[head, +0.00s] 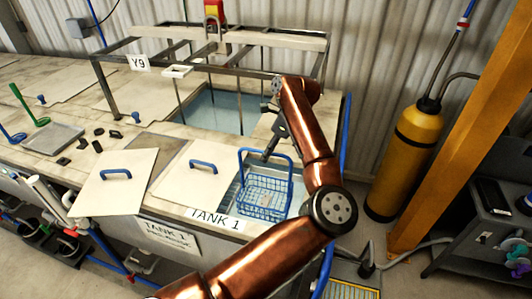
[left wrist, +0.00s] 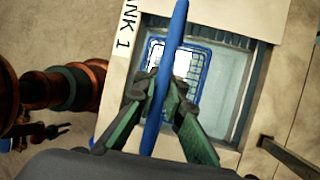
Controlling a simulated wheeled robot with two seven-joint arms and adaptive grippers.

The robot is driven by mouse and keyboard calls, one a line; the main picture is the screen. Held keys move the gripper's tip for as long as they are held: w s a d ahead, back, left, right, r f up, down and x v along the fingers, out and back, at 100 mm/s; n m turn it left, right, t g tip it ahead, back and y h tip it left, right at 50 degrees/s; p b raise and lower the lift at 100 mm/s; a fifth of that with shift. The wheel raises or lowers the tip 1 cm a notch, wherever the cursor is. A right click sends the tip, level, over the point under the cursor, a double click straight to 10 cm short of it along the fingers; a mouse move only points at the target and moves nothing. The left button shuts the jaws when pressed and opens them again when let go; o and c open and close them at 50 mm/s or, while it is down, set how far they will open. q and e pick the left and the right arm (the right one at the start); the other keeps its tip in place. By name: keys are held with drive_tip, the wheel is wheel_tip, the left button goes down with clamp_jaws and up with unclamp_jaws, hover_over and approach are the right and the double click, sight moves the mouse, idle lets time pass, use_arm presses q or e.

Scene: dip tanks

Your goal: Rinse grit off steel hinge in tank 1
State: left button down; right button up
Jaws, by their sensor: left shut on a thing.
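My left gripper (head: 267,154) is shut on the tall blue handle of a blue wire basket (head: 264,197). In the left wrist view the fingers of the gripper (left wrist: 166,92) close on the handle from both sides, and the basket (left wrist: 190,68) shows below. The basket hangs upright at the opening of tank 1 (head: 291,207), within its rim as seen from above. How deep it sits in the liquid I cannot tell. A pale bright patch shows inside the basket; I cannot make out the steel hinge. My right gripper is not in view.
A blue-handled lid (head: 205,182) lies left of the opening, with another lid (head: 118,178) beyond it. A metal frame (head: 113,97) stands over a larger tank behind. A yellow cylinder (head: 408,150) and a slanted orange post (head: 470,110) stand to the right.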

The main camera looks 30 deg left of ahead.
use_arm(q)
wheel_tip(320, 180, down, 16)
drive_tip(key=b, duration=1)
drive_tip(key=shift+b, duration=0.35)
drive_tip(key=shift+d, duration=0.2)
drive_tip(key=shift+s+a+b, duration=0.15)
drive_tip(key=shift+a+b, duration=0.05)
drive_tip(key=shift+a, duration=0.5)
drive_tip(key=shift+s+a+b, duration=0.1)
drive_tip(key=shift+a+b, duration=0.05)
drive_tip(key=shift+a, duration=0.5)
drive_tip(key=shift+w+d, duration=0.25)
drive_tip(key=shift+d, duration=0.8)
